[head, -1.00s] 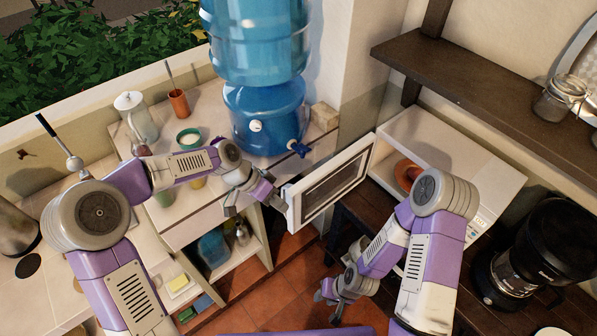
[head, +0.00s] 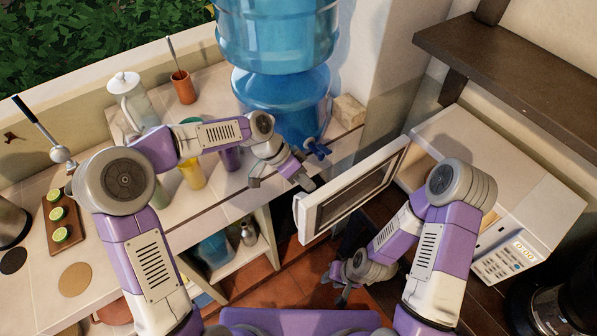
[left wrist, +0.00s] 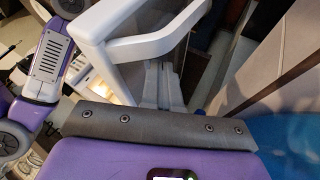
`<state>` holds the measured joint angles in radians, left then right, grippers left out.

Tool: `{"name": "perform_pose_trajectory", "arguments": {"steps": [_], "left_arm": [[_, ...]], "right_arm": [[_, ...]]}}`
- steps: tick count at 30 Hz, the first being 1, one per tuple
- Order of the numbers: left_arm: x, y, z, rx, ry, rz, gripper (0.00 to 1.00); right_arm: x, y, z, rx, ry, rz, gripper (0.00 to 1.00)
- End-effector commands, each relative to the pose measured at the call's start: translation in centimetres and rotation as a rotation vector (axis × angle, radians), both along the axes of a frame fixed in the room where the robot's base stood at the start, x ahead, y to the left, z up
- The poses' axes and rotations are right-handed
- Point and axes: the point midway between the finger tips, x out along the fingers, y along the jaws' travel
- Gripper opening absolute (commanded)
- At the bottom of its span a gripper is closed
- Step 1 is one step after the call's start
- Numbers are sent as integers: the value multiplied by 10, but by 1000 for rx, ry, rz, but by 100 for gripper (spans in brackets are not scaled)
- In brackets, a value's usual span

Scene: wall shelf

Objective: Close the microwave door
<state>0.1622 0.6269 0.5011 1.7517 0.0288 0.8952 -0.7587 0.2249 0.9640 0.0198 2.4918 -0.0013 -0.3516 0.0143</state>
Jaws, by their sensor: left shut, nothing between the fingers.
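The white microwave (head: 545,190) stands at the right with its door (head: 312,212) swung open toward the left. The door's free edge points at the lower left, and its dark window shows. My left gripper (head: 300,180) is shut and empty by the door's free end, on the water-dispenser side. I cannot tell whether it touches the door. In the left wrist view the door's white frame (left wrist: 118,48) is close above and in front of the fingers (left wrist: 163,85). My right gripper (head: 341,288) hangs low below the door. Its jaw opening is unclear. My right arm hides part of the microwave opening.
A blue water dispenser (head: 278,95) stands on the tiled counter behind my left gripper, its tap near the hand. A dark wall shelf (head: 510,75) is above the microwave. A black coffee maker (head: 560,300) is at the lower right. Open floor lies below the door.

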Motion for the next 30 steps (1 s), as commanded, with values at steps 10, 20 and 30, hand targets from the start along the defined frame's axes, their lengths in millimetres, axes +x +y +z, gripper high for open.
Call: {"name": "perform_pose_trajectory", "arguments": {"steps": [10,20,30], "left_arm": [[-6,-23,-32,1,2,1,0],[-6,-24,-33,1,0,2,0],[-19,-27,-35,2,-1,80,0]], "right_arm": [[1,0,-1,0,-1,0,35],[0,0,-1,0,-1,0,35],[1,0,-13,0,-1,0,35]]}}
